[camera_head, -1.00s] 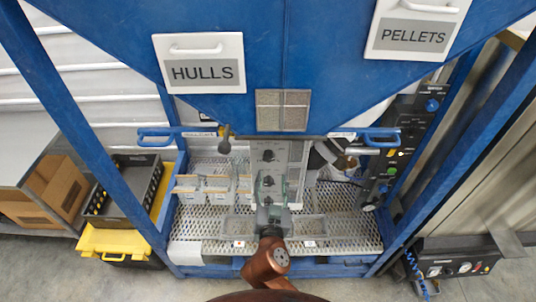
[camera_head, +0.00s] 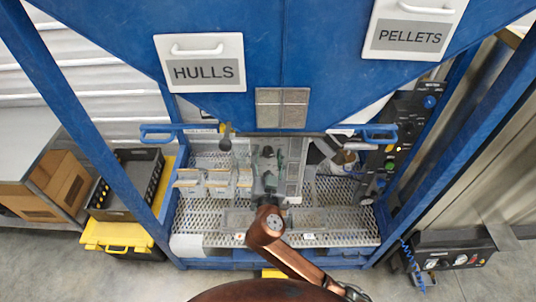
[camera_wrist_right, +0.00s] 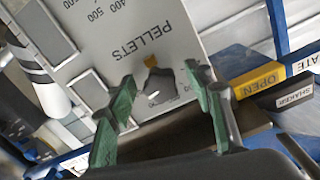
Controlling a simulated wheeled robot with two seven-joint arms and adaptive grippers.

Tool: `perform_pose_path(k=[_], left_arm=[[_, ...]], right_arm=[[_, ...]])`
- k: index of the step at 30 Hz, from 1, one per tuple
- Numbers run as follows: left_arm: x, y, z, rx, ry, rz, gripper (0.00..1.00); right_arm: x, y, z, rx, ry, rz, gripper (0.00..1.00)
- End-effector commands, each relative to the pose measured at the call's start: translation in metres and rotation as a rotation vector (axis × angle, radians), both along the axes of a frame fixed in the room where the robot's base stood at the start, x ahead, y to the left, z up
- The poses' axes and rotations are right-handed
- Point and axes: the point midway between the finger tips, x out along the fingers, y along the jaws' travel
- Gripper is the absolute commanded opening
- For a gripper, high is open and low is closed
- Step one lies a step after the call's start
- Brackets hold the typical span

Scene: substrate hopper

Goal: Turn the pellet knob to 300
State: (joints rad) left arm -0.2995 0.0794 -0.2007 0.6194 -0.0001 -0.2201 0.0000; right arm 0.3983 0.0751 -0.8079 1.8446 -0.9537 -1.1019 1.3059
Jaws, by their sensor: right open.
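The pellet knob (camera_wrist_right: 158,82) is dark with an orange-yellow mark at one end. It sits on a light grey panel (camera_wrist_right: 110,45) lettered PELLETS in the right wrist view. Numbers such as 400 and 500 are printed farther along the panel. Those close to the knob are partly hidden, so I cannot tell its setting. My right gripper (camera_wrist_right: 159,74) is open, with a green-padded finger on either side of the knob. I cannot tell whether either finger touches it. In the head view my right gripper (camera_head: 268,162) is in front of the panel and covers the knobs.
The blue hopper (camera_head: 220,115) overhangs the work area, with blue handles (camera_head: 157,134) at both sides. Small trays (camera_head: 190,182) stand left of my gripper on the perforated shelf (camera_head: 345,220). A dark control panel (camera_head: 405,130) is at the right.

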Motion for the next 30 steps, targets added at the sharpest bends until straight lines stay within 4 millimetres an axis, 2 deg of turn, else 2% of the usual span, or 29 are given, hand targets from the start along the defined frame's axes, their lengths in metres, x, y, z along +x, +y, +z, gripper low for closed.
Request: perform_pose_path(k=[2,19,30], left_arm=[[-0.0001,-0.0001,-0.0001,0.000,0.000,0.000,0.40],[0.0001,0.0000,0.0000,0.000,0.000,0.000,0.40],[0.0001,0.0003,-0.0028,0.000,0.000,0.001,0.40]], right_arm=[[-0.0001,-0.0001,-0.0001,0.000,0.000,0.000,0.45],[-0.0003,-0.0002,0.0000,0.000,0.000,0.000,0.06],[-0.0002,-0.0005,-0.0006,-0.055,0.000,-0.001,0.05]])
